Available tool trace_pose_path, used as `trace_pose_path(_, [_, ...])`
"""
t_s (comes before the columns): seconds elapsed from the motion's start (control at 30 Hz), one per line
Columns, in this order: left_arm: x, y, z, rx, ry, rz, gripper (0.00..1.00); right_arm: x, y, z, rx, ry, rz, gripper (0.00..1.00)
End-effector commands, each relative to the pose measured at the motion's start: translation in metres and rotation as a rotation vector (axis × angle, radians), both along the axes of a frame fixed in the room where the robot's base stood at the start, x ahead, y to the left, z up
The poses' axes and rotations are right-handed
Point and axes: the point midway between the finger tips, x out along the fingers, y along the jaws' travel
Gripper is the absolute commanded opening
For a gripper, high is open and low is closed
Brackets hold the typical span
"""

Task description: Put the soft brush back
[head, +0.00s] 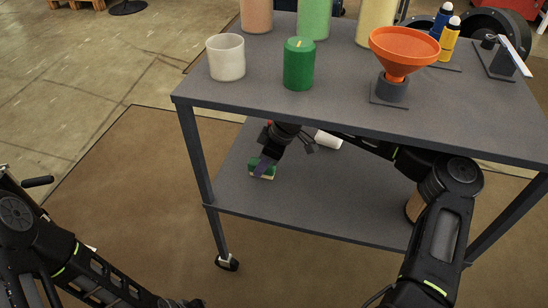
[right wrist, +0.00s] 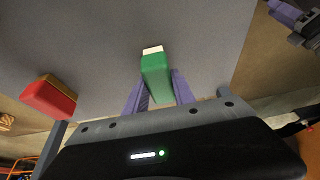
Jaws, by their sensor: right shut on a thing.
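The soft brush appears to be the green block with a pale cream underside (head: 270,172), at the lower shelf (head: 330,207) of the grey cart, near its left side. My right gripper (head: 263,166) reaches in under the cart's top and is shut on it. In the right wrist view the green brush (right wrist: 157,77) sits between the two purple fingers, its pale end pointing away. I cannot tell whether it touches the shelf. My left arm is at lower left in the head view, its gripper not clear there; a purple finger (right wrist: 285,12) shows at the wrist view's top right.
A red block with a tan side (right wrist: 50,96) is left in the wrist view. A white cylinder (head: 328,139) lies on the lower shelf. On the cart top (head: 340,95) stand a white cup (head: 226,58), a green candle (head: 299,65) and an orange funnel (head: 403,48). The top overhangs my right arm.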

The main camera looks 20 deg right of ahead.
Motion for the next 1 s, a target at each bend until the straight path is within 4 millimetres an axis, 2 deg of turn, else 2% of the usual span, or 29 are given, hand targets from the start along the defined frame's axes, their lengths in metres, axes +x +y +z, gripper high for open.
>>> trace_pose_path(0.1, [-0.0018, 0.0004, 0.0022, 0.000, 0.004, 0.000, 0.36, 0.0042, 0.0078, -0.0034, 0.000, -0.002, 0.006, 0.00])
trace_pose_path(0.47, [-0.0012, 0.0004, -0.0020, 0.001, 0.002, 0.000, 0.36, 0.0043, 0.0076, -0.0081, -0.001, -0.002, 0.005, 0.00])
trace_pose_path(0.5, [-0.0011, 0.0005, -0.0023, 0.000, 0.003, 0.001, 0.36, 0.0043, 0.0075, -0.0084, -0.001, -0.002, 0.005, 0.31])
trace_pose_path(0.77, [-0.0009, 0.0003, -0.0011, 0.001, 0.002, 0.000, 0.36, 0.0042, 0.0076, -0.0073, -0.001, -0.002, 0.005, 0.52])
trace_pose_path(1.0, [-0.0010, 0.0002, -0.0015, 0.001, 0.002, 0.000, 0.36, 0.0042, 0.0076, -0.0076, -0.001, -0.002, 0.005, 0.52])
